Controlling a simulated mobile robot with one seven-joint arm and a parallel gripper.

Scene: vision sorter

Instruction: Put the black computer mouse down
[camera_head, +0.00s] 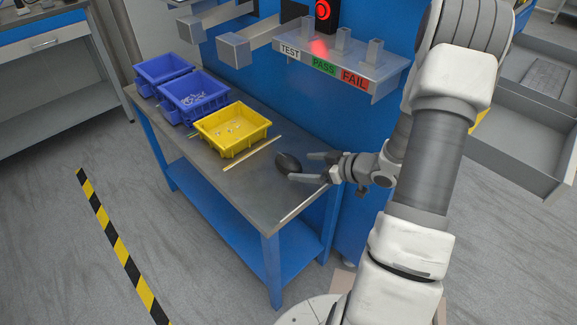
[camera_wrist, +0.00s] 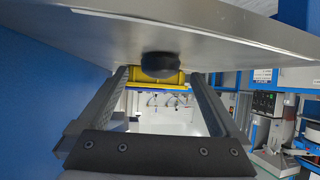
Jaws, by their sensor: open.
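The black computer mouse (camera_head: 288,163) rests on the grey metal bench top (camera_head: 262,185), near its right end. My gripper (camera_head: 301,167) is open and level with the bench top, to the right of the mouse. Its two fingers are spread, and the mouse lies just at or beyond their tips. In the wrist view, which looks upside down, the mouse (camera_wrist: 160,65) shows as a dark rounded shape against the bench, beyond the gap between the fingertips of my gripper (camera_wrist: 160,77). No finger is seen closed on it.
A yellow bin (camera_head: 232,130) and two blue bins (camera_head: 195,98) stand on the bench to the left. A thin wooden strip (camera_head: 252,154) lies between the yellow bin and the mouse. A shelf labelled TEST, PASS, FAIL (camera_head: 340,72) overhangs the back. The bench front is clear.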

